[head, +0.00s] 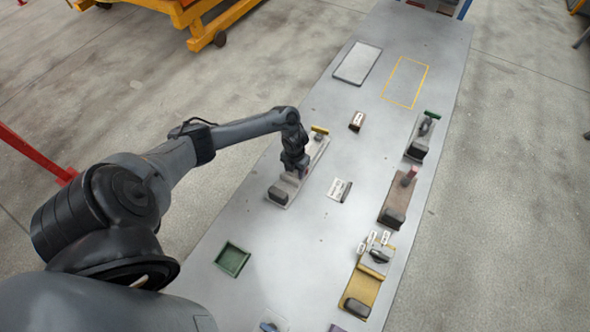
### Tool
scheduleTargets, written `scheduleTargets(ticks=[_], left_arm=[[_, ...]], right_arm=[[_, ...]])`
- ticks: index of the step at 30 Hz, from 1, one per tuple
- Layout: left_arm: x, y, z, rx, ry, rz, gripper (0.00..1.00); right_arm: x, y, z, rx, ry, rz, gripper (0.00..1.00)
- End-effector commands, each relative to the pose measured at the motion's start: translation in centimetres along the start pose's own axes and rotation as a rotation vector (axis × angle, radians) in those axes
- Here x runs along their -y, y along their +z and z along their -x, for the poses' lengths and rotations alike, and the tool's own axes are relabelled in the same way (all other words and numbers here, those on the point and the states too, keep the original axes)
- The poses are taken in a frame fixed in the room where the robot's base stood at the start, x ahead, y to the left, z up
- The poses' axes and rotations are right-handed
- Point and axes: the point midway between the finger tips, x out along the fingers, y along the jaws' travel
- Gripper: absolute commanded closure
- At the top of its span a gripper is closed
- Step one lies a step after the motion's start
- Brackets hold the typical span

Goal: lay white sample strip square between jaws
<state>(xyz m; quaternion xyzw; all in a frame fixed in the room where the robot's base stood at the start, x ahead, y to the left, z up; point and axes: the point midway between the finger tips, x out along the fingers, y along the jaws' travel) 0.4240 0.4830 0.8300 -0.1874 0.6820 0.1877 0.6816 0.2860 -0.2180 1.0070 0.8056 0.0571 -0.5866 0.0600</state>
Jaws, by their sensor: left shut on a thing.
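My left gripper (294,172) points down over a long pale grey fixture (309,157) on the table. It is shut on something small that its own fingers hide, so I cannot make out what. A dark block (278,194) stands at the fixture's near end, and a yellow bar (320,130) lies across its far end. The gripper is between these two. I cannot clearly pick out the white sample strip; the gripper may cover it. My right gripper is not in view.
Other fixtures with green (432,114), red (409,177) and yellow (363,287) parts line the right edge. A green tray (232,260) sits near left. The table's middle is mostly clear.

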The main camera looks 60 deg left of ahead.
Motion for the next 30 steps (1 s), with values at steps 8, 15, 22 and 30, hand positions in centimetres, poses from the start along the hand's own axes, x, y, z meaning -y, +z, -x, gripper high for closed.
scheduleTargets(ticks=[8, 15, 22, 30], left_arm=[[0.00, 0.06, -0.06, 0.001, 0.000, 0.001, 0.84], [0.00, 0.06, -0.32, 0.001, 0.000, 0.001, 0.32], [0.01, 0.03, -0.33, 0.001, 0.000, 0.001, 0.22], [0.00, 0.06, 0.38, 0.001, 0.000, 0.000, 0.22]], right_arm=[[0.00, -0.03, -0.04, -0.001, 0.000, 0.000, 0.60], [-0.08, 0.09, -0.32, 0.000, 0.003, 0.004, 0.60], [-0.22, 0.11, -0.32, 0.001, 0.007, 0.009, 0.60], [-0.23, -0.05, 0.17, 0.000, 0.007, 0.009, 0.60]])
